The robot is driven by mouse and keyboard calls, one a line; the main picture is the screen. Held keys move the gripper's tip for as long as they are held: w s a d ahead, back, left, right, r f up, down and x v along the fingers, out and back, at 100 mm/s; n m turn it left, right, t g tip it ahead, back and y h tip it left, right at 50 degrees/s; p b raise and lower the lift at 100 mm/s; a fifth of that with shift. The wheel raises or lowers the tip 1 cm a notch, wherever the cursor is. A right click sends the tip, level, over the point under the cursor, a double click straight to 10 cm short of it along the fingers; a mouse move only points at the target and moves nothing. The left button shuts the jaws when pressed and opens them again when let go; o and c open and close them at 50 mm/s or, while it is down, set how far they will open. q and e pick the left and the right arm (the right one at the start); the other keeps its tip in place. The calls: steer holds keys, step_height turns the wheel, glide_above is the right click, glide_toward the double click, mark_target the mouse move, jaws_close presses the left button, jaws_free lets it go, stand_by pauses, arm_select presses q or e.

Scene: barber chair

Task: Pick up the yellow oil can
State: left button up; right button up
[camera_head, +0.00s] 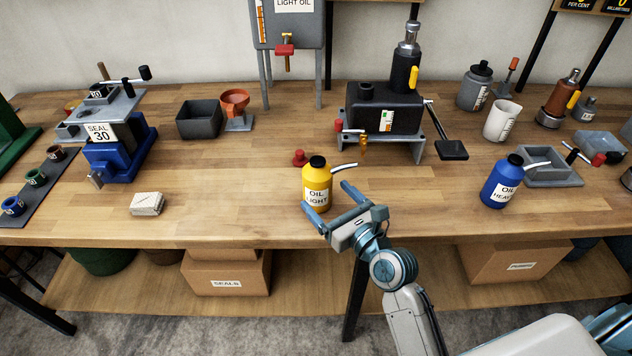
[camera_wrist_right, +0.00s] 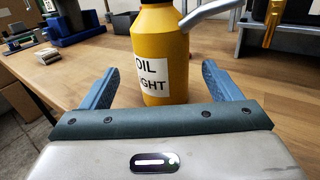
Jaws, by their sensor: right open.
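The yellow oil can (camera_head: 317,177) stands upright on the workbench near its front edge. It has a black cap, a pale spout pointing right and a white label reading "OIL LIGHT". My right gripper (camera_head: 333,203) is open at the can's front, one finger reaching along each side. In the right wrist view the can (camera_wrist_right: 162,50) stands between the spread fingers of the gripper (camera_wrist_right: 158,88), with a gap visible on both sides. The can's lower front is partly hidden by the gripper body. My left gripper is not in view.
A blue oil can (camera_head: 501,182) stands to the right. A small red-knobbed part (camera_head: 299,158) is just behind the yellow can. A black pump unit (camera_head: 385,110) on a grey stand is behind right. A pale block (camera_head: 147,204) lies left. The bench between block and yellow can is clear.

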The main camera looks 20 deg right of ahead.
steer(key=x, duration=0.7)
steer(key=shift+w+d+f+p, duration=0.1)
steer(key=shift+d+f+p, duration=0.05)
steer(key=shift+f+p, duration=0.2)
steer(key=c, duration=1.5)
steer(key=shift+o, duration=0.2)
steer(key=shift+r, duration=0.1)
step_height(320, 180, up, 9)
steer(key=shift+r+p, duration=0.15)
steer(key=shift+p, duration=0.55)
steer(key=shift+r, duration=0.3)
